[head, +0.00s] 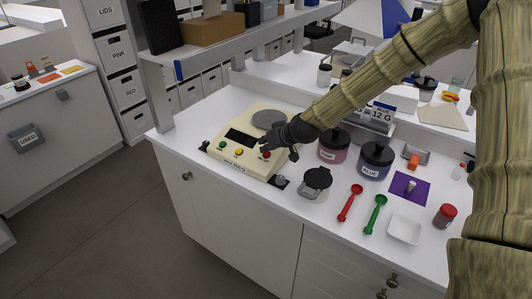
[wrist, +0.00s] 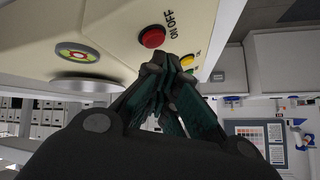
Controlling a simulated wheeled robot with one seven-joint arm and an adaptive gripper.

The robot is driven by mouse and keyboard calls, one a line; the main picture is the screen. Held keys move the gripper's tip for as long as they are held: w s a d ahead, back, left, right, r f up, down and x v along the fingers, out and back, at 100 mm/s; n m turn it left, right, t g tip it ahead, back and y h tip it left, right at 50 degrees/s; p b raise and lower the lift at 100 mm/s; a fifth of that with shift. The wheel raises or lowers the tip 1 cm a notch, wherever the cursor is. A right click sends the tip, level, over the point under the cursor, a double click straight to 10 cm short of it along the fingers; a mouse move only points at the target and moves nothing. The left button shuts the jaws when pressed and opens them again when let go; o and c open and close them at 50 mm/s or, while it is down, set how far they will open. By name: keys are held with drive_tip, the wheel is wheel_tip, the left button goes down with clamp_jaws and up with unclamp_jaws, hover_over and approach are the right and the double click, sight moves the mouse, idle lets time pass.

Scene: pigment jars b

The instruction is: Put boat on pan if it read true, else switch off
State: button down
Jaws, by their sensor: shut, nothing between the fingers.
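A cream balance (head: 222,160) stands on the counter with a round grey pan (head: 268,118), which looks empty. Its display (head: 241,137) looks dark, with no digits I can read. A green, a yellow and a red button line its front. My gripper (head: 267,148) is shut and empty, its tips just by the red button (head: 265,155). In the wrist view the red button (wrist: 152,37), marked ON/OFF, sits close to the fingertips (wrist: 172,67); I cannot tell whether they touch. A white square boat (head: 404,230) lies at the counter's front right.
Pink (head: 333,147) and blue (head: 375,161) jars stand right of the balance, before a "BLUE 12 G" sign (head: 380,113). A black-lidded round item (head: 316,181), red (head: 350,203) and green (head: 374,214) scoops, a purple mat (head: 410,189) and a red-lidded jar (head: 445,216) occupy the front.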

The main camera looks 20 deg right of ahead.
drive_tip(key=shift+s+a+r, duration=0.1)
drive_tip(key=shift+r, duration=0.2)
drive_tip(key=shift+r, duration=0.1)
drive_tip(key=r+p, duration=0.1)
drive_tip(key=s+a+r+p, duration=0.1)
drive_tip(key=r, duration=0.1)
drive_tip(key=r+p, duration=0.1)
drive_tip(key=r, duration=0.1)
drive_tip(key=shift+s+a+r+p, duration=0.15)
drive_tip(key=shift+a+r+p, duration=0.1)
drive_tip(key=shift+a+p, duration=0.1)
idle(0.5)
idle(0.3)
